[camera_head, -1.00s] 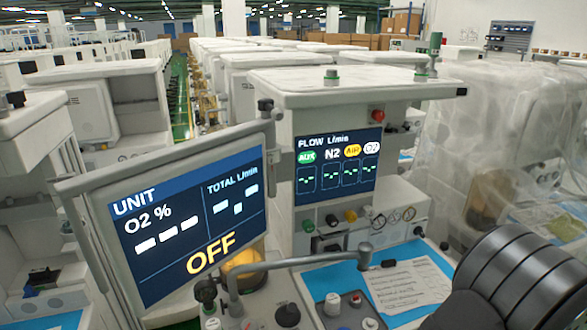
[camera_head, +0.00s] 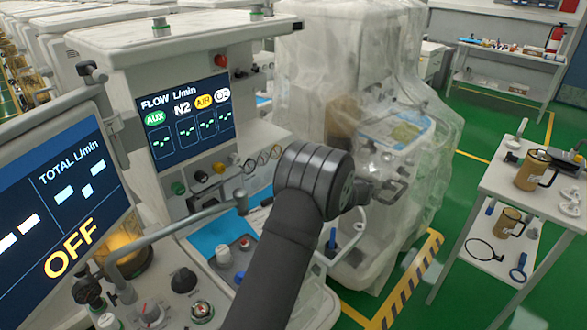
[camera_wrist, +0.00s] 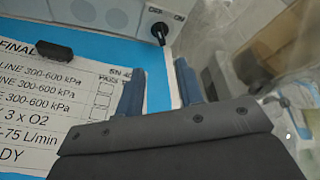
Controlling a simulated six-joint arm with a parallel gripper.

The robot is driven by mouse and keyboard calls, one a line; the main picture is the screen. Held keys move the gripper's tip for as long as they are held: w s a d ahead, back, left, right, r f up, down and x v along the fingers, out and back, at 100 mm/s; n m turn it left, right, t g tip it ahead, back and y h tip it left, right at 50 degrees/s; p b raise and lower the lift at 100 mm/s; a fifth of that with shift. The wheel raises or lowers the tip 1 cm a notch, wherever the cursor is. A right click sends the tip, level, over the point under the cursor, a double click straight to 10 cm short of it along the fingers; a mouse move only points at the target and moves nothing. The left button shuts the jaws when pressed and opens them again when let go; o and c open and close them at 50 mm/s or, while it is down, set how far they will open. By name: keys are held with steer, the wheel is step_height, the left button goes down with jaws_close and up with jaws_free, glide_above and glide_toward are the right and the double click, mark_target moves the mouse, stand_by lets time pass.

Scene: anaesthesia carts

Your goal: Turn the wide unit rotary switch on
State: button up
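The rotary switch (camera_wrist: 160,31) is a small black knob on a pale panel, between printed OFF and ON labels, at the top of the wrist view. Its pointer slants, and I cannot tell its exact setting. In the head view my arm appears to cover it. The unit screen (camera_head: 65,200) shows a large OFF. My gripper (camera_wrist: 159,85) has its two blue-grey fingers apart with nothing between them. In the wrist view they lie below the switch, not touching it.
A paper form (camera_wrist: 65,110) lies on the blue mat (camera_wrist: 160,88) under my gripper. Knobs and a bent metal rail (camera_head: 175,230) stand left of my arm. A plastic-wrapped machine (camera_head: 370,75) is close behind. A white trolley (camera_head: 495,185) stands at right.

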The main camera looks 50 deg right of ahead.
steer(key=x, duration=1.3)
steer(key=shift+w+d, duration=0.1)
steer(key=shift+w, duration=0.05)
steer(key=shift+c, duration=0.2)
jaws_close()
